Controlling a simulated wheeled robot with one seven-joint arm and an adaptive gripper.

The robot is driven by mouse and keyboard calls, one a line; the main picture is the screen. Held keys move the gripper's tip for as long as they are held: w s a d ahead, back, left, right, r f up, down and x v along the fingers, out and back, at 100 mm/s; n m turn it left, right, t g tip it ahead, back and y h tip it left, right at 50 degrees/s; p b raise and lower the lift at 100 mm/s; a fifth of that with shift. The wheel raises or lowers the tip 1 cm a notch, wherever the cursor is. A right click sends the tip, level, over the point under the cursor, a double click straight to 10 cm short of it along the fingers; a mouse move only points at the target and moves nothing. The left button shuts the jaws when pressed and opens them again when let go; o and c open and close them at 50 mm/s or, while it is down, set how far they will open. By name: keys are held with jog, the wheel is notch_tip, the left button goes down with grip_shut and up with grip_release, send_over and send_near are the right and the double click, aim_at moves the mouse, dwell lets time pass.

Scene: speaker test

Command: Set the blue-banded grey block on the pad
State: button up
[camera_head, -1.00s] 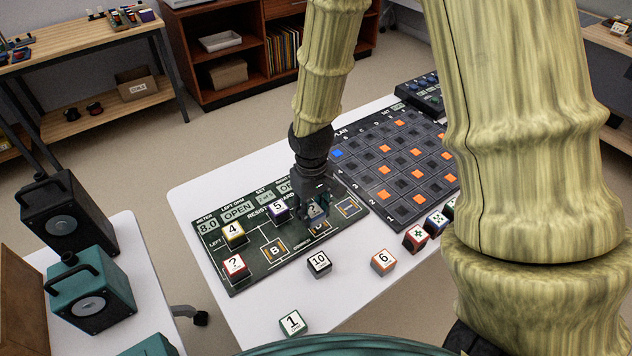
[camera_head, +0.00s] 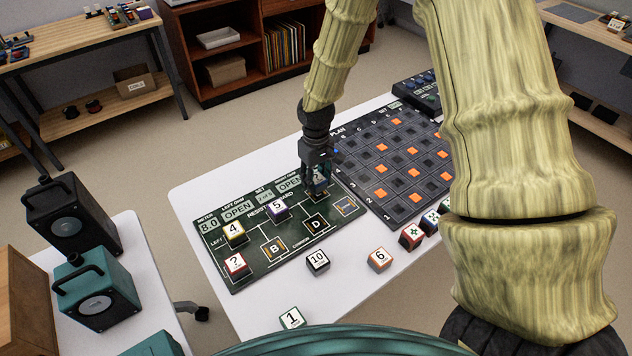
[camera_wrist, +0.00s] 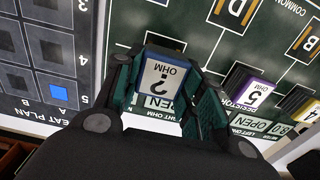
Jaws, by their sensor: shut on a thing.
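OHM". In the wrist view the block sits between both fingers. In the head view the held block (camera_head: 320,181) is small and partly hidden by the fingers, over the back right part of the dark green resistor board (camera_head: 292,243). I cannot tell whether it touches the board. Marked squares B (camera_head: 274,248) and D (camera_head: 316,223) are bare. An orange-edged square (camera_head: 347,206) lies to their right. Which mark is the pad is unclear.
Blocks 4 (camera_head: 235,233), 5 (camera_head: 278,209) and red "?" (camera_head: 236,265) stand on the board. Blocks 10 (camera_head: 318,261), 6 (camera_head: 380,258) and 1 (camera_head: 292,318) stand on the white table (camera_head: 240,317). The seat-plan grid (camera_head: 385,205) is at the right.

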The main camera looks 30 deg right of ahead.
aim_at(316, 177)
jog(key=shift+f, duration=1.15)
jog(key=shift+f, duration=0.1)
jog(key=o, duration=1)
jog(key=shift+r+b, duration=0.6)
jog(key=shift+r, duration=5.55)
